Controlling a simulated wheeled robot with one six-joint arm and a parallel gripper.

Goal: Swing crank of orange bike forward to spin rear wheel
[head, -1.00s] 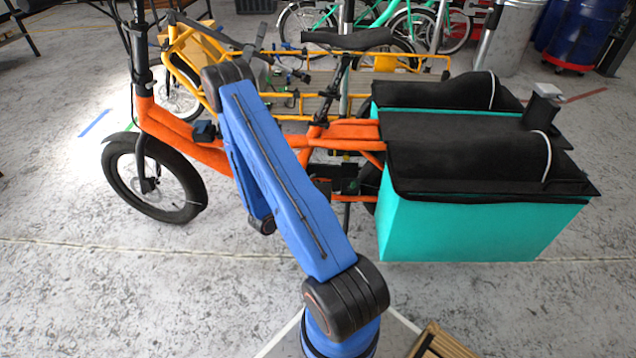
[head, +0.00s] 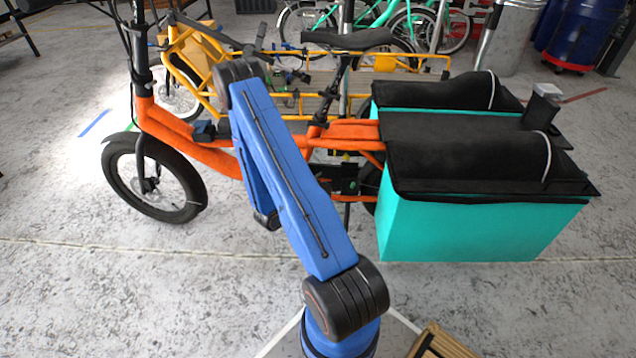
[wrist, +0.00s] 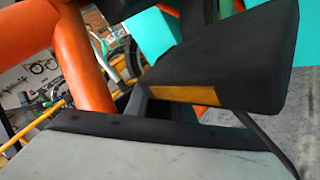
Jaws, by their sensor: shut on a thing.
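The orange bike (head: 222,160) stands side-on in the head view, its front wheel (head: 155,178) at left. Its dark crank area (head: 342,180) is partly covered by my blue arm, and the crank arm cannot be made out. In the wrist view a black pedal (wrist: 225,70) with an amber reflector (wrist: 184,95) sits close in front, beside the orange frame (wrist: 82,62). My gripper (wrist: 150,128) fills the bottom as a grey surface with a black edge and is shut on the pedal; the contact itself is mostly hidden. In the head view my gripper is hidden by my arm.
A teal cargo box (head: 480,232) with black covers is at the bike's rear, right of my arm. A yellow-framed bike (head: 430,62) stands close behind. Grey floor (head: 110,290) is clear at front left. A wooden slatted item (head: 440,342) is at bottom right.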

